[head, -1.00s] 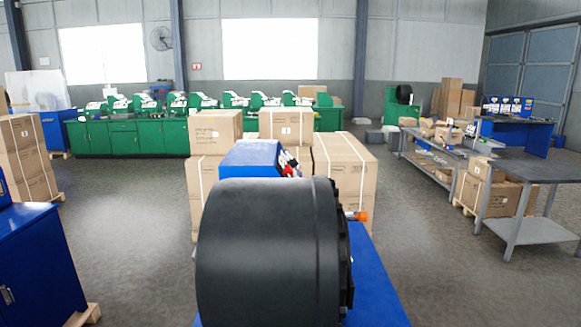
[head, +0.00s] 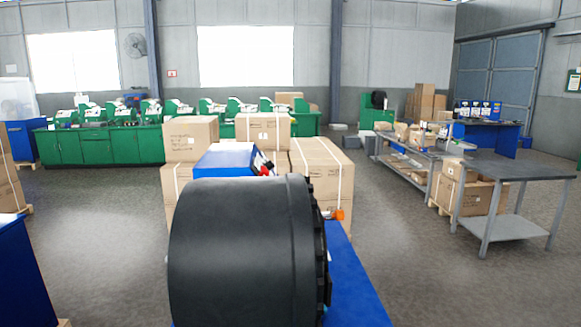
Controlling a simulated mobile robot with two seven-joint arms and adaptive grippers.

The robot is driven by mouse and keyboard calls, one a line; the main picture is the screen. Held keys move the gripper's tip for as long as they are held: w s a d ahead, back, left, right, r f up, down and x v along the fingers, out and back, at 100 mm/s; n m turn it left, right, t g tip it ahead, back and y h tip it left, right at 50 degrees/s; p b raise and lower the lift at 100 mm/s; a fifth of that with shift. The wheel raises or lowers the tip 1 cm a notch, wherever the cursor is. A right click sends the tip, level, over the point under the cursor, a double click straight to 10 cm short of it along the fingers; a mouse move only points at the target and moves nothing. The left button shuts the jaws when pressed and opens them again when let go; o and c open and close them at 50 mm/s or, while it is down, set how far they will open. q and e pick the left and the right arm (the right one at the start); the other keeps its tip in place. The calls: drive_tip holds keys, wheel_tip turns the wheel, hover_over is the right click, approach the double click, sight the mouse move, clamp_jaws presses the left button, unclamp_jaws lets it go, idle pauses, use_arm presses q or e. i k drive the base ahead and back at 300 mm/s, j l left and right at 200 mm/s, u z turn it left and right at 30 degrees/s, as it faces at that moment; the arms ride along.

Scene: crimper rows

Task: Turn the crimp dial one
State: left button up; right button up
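A large black crimper drum (head: 245,250) fills the lower middle of the head view, on a blue base (head: 352,290). Behind it stands a blue control box (head: 226,158) with small red and dark controls (head: 264,166) on its right side. A small orange part (head: 338,214) sticks out at the drum's right. I cannot tell which of these parts, if any, is the crimp dial. Neither of my grippers is in view.
Strapped cardboard boxes (head: 322,166) are stacked right behind the crimper. A blue cabinet (head: 28,275) stands at the lower left. Green benches with machines (head: 95,147) line the back. A grey table (head: 505,168) stands at the right. Open floor lies on both sides of the crimper.

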sight(270, 165)
drive_tip(key=l+z, duration=0.1)
drive_tip(key=z, duration=0.4)
drive_tip(key=l+z, duration=0.15)
drive_tip(key=z, duration=0.35)
drive_tip(key=l+z, duration=0.15)
drive_tip(key=z, duration=0.35)
drive_tip(key=i+l+z, duration=0.25)
drive_tip(key=i+l, duration=0.3)
drive_tip(key=l, duration=0.3)
drive_tip(key=i+l+z, duration=0.25)
drive_tip(key=i+l, duration=0.4)
drive_tip(key=i+j+u, duration=0.15)
drive_tip(key=i+u, duration=0.7)
drive_tip(key=i+l+u, duration=0.1)
drive_tip(key=i+u, duration=0.3)
drive_tip(key=i+l+u, duration=0.25)
drive_tip(key=u, duration=0.15)
drive_tip(key=i+u, duration=0.3)
drive_tip(key=i, duration=1.4)
drive_tip(key=i+u, duration=0.35)
drive_tip(key=i, duration=0.15)
drive_tip(key=i+l+u, duration=0.2)
drive_tip(key=i+u, duration=0.15)
drive_tip(key=i, duration=0.15)
drive_tip(key=i+l+u, duration=0.35)
drive_tip(key=i, duration=0.15)
